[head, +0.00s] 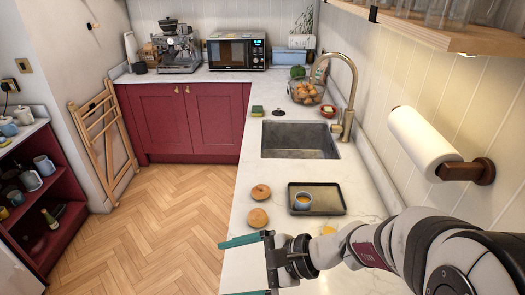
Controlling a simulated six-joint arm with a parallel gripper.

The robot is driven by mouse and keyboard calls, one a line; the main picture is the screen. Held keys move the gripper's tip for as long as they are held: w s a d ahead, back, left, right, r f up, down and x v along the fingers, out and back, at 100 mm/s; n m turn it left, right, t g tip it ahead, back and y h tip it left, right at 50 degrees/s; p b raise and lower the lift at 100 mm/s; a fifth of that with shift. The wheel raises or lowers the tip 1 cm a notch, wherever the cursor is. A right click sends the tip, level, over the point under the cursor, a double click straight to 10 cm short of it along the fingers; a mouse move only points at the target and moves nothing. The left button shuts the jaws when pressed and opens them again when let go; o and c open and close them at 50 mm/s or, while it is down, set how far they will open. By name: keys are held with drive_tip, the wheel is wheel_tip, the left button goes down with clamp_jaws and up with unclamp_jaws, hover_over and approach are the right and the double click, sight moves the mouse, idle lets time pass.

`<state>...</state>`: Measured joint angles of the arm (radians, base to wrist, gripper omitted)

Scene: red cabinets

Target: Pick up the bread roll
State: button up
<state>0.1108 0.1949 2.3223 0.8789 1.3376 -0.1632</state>
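Two small round brown baked items sit on the white counter left of the tray in the head view. The nearer one (257,218) is a smooth, plain bread roll. The farther one (260,192) seems to have a dark dimple, like a bagel or doughnut. My gripper (226,268) is low in the view, nearer to me than the roll. Its two teal fingers are spread wide apart with nothing visible between them. The upper finger shows just below the roll in the picture, and I cannot tell the height gap. The lower finger is cut by the frame edge.
Behind are the sink (300,140), tap (348,112) and a basket of brown items (306,93). A paper towel roll (424,140) is on the right wall. Wooden floor lies left.

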drive_tip(key=w+d+f+m+t, duration=0.2)
drive_tip(key=w+f+m+t, duration=0.25)
drive_tip(key=w, duration=0.45)
drive_tip(key=m+t+h, duration=0.4)
drive_tip(key=m+t, duration=0.1)
drive_tip(key=m, duration=0.5)
approach(262, 221)
drive_tip(key=x, duration=1.1)
drive_tip(key=shift+f, duration=0.15)
drive_tip(key=shift+t, duration=0.25)
drive_tip(key=c, duration=1.1)
drive_tip(key=shift+c, duration=0.2)
